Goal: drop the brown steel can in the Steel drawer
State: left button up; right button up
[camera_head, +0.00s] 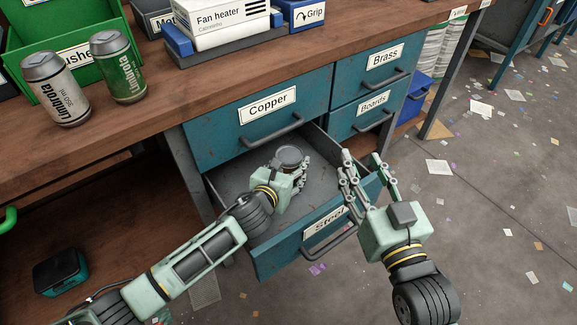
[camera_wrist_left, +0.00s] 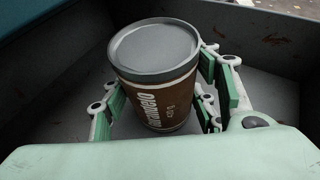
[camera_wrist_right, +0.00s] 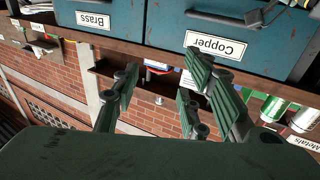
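The brown steel can (camera_wrist_left: 158,97) has a grey lid and white lettering. In the head view its lid (camera_head: 289,155) shows inside the open Steel drawer (camera_head: 270,262). My left gripper (camera_head: 300,172) is down in the drawer with its fingers on either side of the can. In the left wrist view (camera_wrist_left: 163,112) these fingers look spread, with small gaps beside the can. The can looks upright over the drawer floor; its base is partly hidden. My right gripper (camera_head: 368,168) is open and empty, over the drawer's right front corner.
The shut Copper drawer (camera_head: 225,127) is directly above the Steel drawer. Shut Brass (camera_head: 352,80) and Boards (camera_head: 352,119) drawers are to its right. A silver can (camera_head: 55,90) and a green can (camera_head: 118,68) stand on the bench. Scraps litter the floor.

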aim_at(284, 170)
pick_arm(q)
jog(key=o, duration=0.5)
jog(key=shift+c, duration=0.2)
jog(key=shift+r, duration=0.2)
jog(key=s+r+p, duration=0.1)
jog(key=s+a+r, duration=0.1)
jog(key=shift+s+r+p, duration=0.1)
jog(key=shift+s+p, duration=0.25)
jog(key=p+v, duration=0.1)
jog(key=v, duration=0.3)
jog(key=shift+s, duration=0.15)
pick_arm(e)
jog(key=s+d+f+g+h, duration=0.1)
jog(key=s+d+f+g, duration=0.1)
jog(key=f, duration=0.5)
jog(key=s+d+f+g+h, duration=0.1)
jog(key=s+f+g, duration=0.4)
jog(key=f+g, duration=0.1)
jog(key=shift+d+f+g+h, duration=0.3)
jog(key=shift+d+f, duration=0.05)
jog(key=shift+f, duration=0.1)
